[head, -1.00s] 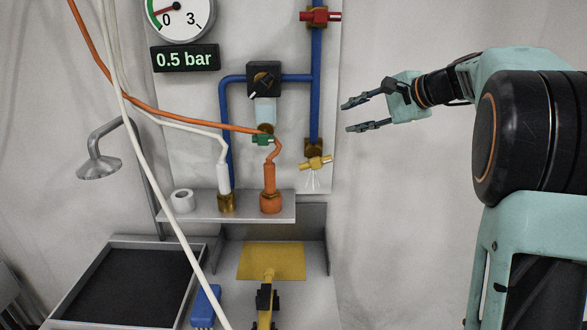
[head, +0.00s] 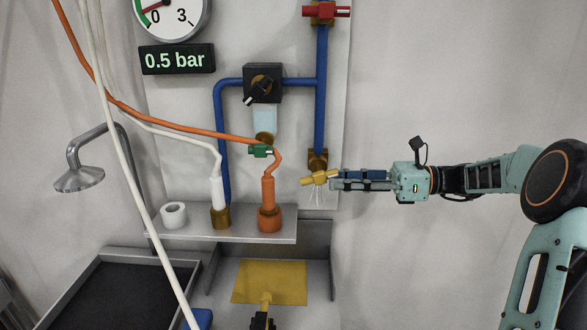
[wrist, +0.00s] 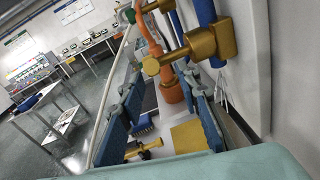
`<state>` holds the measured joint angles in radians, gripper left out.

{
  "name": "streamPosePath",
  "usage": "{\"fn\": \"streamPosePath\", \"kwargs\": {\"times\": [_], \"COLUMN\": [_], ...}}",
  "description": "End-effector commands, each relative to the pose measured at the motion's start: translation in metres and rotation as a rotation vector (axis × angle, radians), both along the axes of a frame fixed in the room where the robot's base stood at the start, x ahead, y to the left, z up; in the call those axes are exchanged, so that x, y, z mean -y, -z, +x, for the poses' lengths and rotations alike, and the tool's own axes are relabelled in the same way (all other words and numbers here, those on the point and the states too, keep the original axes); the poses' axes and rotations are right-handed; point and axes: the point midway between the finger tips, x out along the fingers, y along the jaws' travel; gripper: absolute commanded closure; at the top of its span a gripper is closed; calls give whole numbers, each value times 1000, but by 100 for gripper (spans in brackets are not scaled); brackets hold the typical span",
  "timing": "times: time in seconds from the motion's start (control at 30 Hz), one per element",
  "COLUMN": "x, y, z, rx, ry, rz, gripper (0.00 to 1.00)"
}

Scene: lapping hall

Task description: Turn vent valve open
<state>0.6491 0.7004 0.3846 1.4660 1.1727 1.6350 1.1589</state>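A valve with a yellow handle (head: 318,178) sits under a brass fitting (head: 318,158) at the lower end of the blue pipe. Its handle lies crosswise, slightly raised on the right, with thin white spray lines below it; no label names it as the vent valve. My gripper (head: 333,180) is level, just right of the handle and pointing left at it. In the wrist view the two fingers (wrist: 162,85) are spread, with the brass-yellow handle (wrist: 165,60) ahead between them. They look empty; whether a fingertip touches the handle I cannot tell.
A red-handled valve (head: 326,12) is higher on the pipe. A black knob box (head: 263,83), a green valve (head: 261,151) and a shelf (head: 235,228) with orange and white hose ends are to the left. The display (head: 177,59) reads 0.5 bar. The right-hand wall is clear.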

Motion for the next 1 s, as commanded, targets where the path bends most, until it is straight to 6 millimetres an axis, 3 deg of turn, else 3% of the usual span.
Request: {"fn": "streamPosePath", "kwargs": {"times": [0.13,0.27,0.7,1.0], "x": [5,-2,-79,-102], "y": [-7,-8,-8,-8], "z": [-8,-9,-5,-3], "rx": [-43,-49,-47,-47], "ry": [-23,-30,-29,-26], "rz": [62,71,67,67], "gripper": [69,69,69,69]}}
